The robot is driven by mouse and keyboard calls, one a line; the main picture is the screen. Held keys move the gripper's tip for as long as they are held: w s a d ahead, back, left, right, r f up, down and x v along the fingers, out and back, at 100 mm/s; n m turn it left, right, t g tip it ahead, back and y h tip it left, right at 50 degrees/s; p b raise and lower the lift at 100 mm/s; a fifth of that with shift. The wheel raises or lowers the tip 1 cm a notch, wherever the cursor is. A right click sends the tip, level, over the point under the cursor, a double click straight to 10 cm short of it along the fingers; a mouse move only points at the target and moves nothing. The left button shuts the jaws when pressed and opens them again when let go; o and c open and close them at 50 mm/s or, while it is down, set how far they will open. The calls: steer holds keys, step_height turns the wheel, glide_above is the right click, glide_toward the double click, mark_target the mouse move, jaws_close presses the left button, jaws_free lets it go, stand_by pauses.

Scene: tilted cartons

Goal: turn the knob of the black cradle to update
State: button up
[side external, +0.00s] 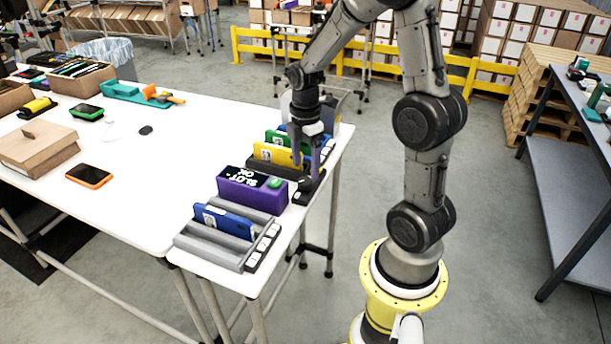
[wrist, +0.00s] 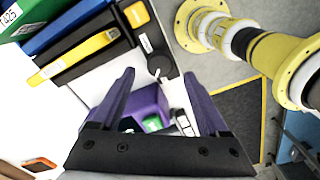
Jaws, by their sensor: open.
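The black cradle (wrist: 97,57) holds a tilted yellow device (wrist: 75,58) in the wrist view; the yellow device also shows in the side view (side external: 275,154). The cradle's dark round knob (wrist: 159,65) sits at its end near the table edge, and in the side view (side external: 305,185) it lies just below my fingers. My gripper (side external: 305,170) points down over that end with its purple fingers apart and nothing between them. In the wrist view my gripper (wrist: 159,74) has one fingertip on each side of the knob. I cannot tell whether they touch it. The knob's setting is too small to read.
A grey cradle (side external: 222,248) with a blue device (side external: 224,221) is nearer the camera. A green device (side external: 283,139) is behind the yellow one. An orange-rimmed device (side external: 89,176) lies on the open white table.

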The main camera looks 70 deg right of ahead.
mark_target(305, 180)
steer(key=shift+f, duration=2)
jaws_close()
